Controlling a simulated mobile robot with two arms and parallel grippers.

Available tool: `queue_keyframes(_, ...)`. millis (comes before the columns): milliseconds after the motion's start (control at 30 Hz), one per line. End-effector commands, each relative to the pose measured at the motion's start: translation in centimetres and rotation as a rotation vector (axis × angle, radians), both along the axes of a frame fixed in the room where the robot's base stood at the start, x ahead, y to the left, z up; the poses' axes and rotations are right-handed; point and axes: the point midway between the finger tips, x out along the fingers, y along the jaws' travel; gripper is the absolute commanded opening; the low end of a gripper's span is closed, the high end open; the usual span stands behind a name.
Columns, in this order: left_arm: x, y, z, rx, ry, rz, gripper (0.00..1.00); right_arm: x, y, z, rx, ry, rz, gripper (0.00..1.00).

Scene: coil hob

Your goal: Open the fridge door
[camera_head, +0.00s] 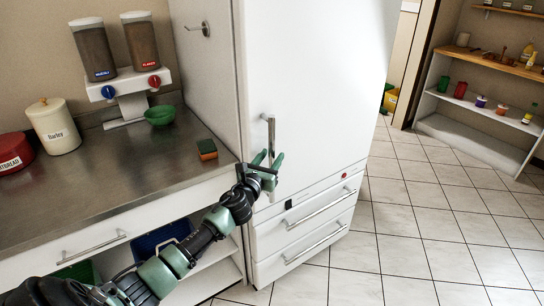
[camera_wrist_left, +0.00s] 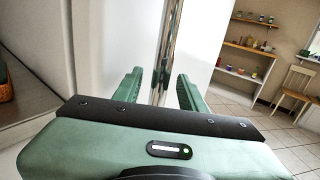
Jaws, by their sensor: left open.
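The white fridge (camera_head: 316,85) stands right of the counter, its tall upper door shut above two drawers. A vertical metal handle (camera_head: 269,134) is on the left part of that door. My left gripper (camera_head: 268,163) is at the lower end of the handle. In the left wrist view the handle (camera_wrist_left: 166,50) runs upright between the two green fingers of the gripper (camera_wrist_left: 160,88), which are open on either side of it with gaps. Whether a finger touches the handle I cannot tell. My right gripper is not in view.
The counter (camera_head: 150,170) on the left holds a green bowl (camera_head: 160,115), a sponge (camera_head: 207,149), a cereal dispenser (camera_head: 130,90) and canisters. Drawer handles (camera_head: 318,213) stick out below the door. The tiled floor (camera_head: 430,220) right of the fridge is clear; shelves (camera_head: 480,110) stand beyond.

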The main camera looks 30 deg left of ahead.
Motion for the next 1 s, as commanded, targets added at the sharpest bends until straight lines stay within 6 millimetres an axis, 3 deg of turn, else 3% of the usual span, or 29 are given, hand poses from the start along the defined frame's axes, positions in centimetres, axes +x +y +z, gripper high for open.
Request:
queue_keyframes(367,0.89,0.12,-0.05,-0.001,0.001,-0.002,0.41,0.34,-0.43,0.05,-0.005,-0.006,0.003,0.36)
queue_keyframes(400,0.88,0.11,-0.05,-0.001,0.001,-0.001,0.39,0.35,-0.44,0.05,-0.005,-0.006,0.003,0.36)
queue_keyframes(533,0.87,0.11,-0.05,-0.002,0.001,-0.001,0.03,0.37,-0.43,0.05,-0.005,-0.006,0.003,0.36)
queue_keyframes(567,0.87,0.12,-0.05,-0.002,0.001,-0.001,0.0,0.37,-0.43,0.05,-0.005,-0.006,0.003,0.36)
queue_keyframes(1000,0.86,0.12,-0.07,-0.002,0.001,-0.001,0.0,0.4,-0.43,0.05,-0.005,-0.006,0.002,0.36)
